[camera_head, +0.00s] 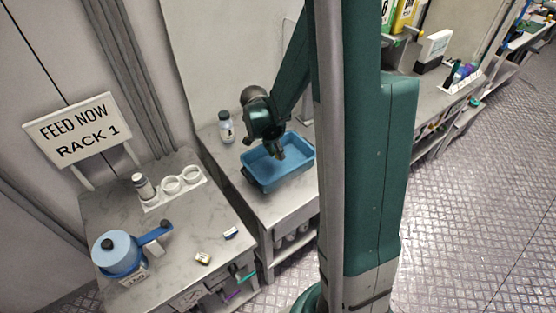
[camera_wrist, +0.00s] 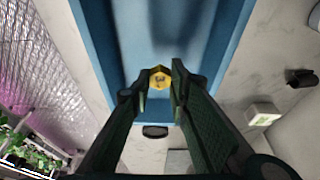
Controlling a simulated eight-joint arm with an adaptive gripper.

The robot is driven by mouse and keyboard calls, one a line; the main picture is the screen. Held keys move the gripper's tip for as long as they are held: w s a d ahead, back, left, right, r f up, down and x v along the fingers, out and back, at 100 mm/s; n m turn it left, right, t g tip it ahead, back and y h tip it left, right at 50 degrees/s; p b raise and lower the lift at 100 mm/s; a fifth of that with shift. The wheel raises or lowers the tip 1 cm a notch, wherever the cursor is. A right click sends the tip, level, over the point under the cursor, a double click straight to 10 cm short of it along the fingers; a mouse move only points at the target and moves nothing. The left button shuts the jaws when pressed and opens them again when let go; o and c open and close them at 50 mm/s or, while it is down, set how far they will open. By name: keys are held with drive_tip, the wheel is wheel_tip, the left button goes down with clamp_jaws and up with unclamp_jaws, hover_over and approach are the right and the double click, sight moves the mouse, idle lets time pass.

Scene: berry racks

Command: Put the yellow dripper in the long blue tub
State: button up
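The long blue tub (camera_head: 298,171) sits on the grey bench, and my gripper (camera_head: 278,155) points down over its inside. The yellow dripper (camera_wrist: 160,78) shows as a small yellow hexagonal piece between the two fingertips of my gripper (camera_wrist: 158,84). The fingers appear closed on its sides. The dripper is hidden in the head view. Its height above the tub floor is hard to tell.
The nearer bench holds a blue watering can (camera_head: 120,254), a white ring holder (camera_head: 176,186) and a sign (camera_head: 80,130) reading "FEED NOW RACK 1". Small boxes (camera_head: 203,258) lie near its front edge.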

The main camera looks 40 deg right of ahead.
sight(277, 158)
drive_tip(key=shift+f, duration=0.15)
drive_tip(key=shift+f, duration=2.05)
drive_tip(key=shift+f+b, duration=0.2)
drive_tip(key=shift+b, duration=0.15)
drive_tip(key=o, duration=0.6)
drive_tip(key=shift+r, duration=0.2)
drive_tip(key=shift+p+v, duration=0.65)
drive_tip(key=shift+v, duration=5.35)
